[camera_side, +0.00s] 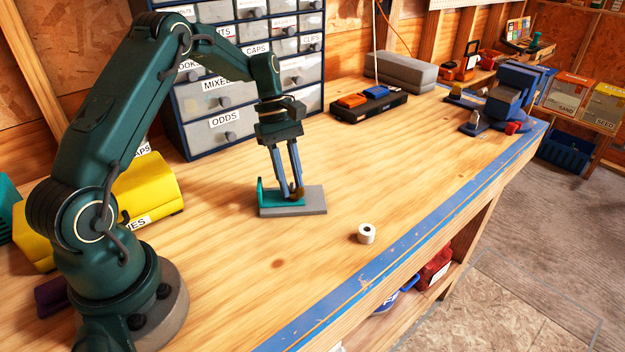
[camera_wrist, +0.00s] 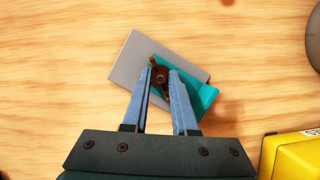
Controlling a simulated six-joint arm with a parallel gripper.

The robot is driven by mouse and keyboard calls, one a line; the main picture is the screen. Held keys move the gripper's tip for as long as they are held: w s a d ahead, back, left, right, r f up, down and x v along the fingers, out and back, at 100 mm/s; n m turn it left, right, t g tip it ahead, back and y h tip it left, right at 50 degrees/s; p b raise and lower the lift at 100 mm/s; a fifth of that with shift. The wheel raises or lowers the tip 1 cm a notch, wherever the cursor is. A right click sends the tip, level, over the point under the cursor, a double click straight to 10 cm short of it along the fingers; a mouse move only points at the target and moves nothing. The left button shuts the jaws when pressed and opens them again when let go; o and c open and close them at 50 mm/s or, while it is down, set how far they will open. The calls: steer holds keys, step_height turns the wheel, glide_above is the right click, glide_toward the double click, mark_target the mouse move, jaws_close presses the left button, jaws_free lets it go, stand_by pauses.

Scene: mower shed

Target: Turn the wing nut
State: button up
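The wing nut (camera_wrist: 160,78) is brown and rusty-looking. It sits on a teal bracket (camera_wrist: 206,97) on a grey plate (camera_wrist: 127,62), which lies on the bench. In the wrist view one wing points up-left and the other down-right. My gripper (camera_wrist: 161,72) points down over the nut, with its two blue fingers apart, one on each side of it. Whether either finger touches the nut is hard to tell. In the side view my gripper (camera_side: 293,196) reaches down to the bracket (camera_side: 283,202), and the fingers mostly hide the nut.
A white roll (camera_side: 366,233) stands on the bench right of the plate. A drawer cabinet (camera_side: 228,102) stands behind, and a yellow container (camera_side: 148,187) is at left. A black tray with orange and blue items (camera_side: 368,106) lies farther back. The bench front is mostly clear.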

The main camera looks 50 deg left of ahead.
steer(key=shift+m, duration=0.3)
jaws_close()
steer(key=m, duration=0.2)
steer(key=m+g+y, duration=0.1)
steer(key=m, duration=0.1)
steer(key=shift+w+g, duration=0.15)
steer(key=shift+g, duration=0.15)
steer(key=shift+d+m+g+y, duration=0.15)
steer(key=shift+m+g+y, duration=0.3)
steer(key=shift+m, duration=1.55)
steer(key=o, duration=0.9)
jaws_free()
steer(key=shift+c, duration=0.2)
steer(key=shift+r, duration=0.1)
